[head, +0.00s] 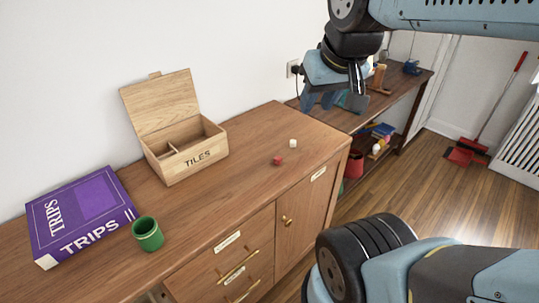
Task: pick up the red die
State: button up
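The red die (278,160) lies on the wooden cabinet top, toward its right end. A white die (293,143) lies just behind it and to its right, apart from it. My gripper (335,103) hangs from my arm at the upper right of the head view, fingers downward. In the picture it is above and to the right of both dice, and clear of them. Its blue fingers look spread apart, and I see nothing held between them.
An open wooden TILES box (187,150) stands left of the dice. Farther left are a green cup (147,234) and a purple TRIPS box (82,215). A lower shelf unit (388,100) with several objects stands beyond the cabinet. The wood around the dice is clear.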

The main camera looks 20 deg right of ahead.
aim_at(277, 160)
jog(key=u, duration=0.65)
jog(key=k, duration=1.55)
jog(key=z, duration=0.45)
jog(key=i, duration=1)
jog(key=u, duration=0.05)
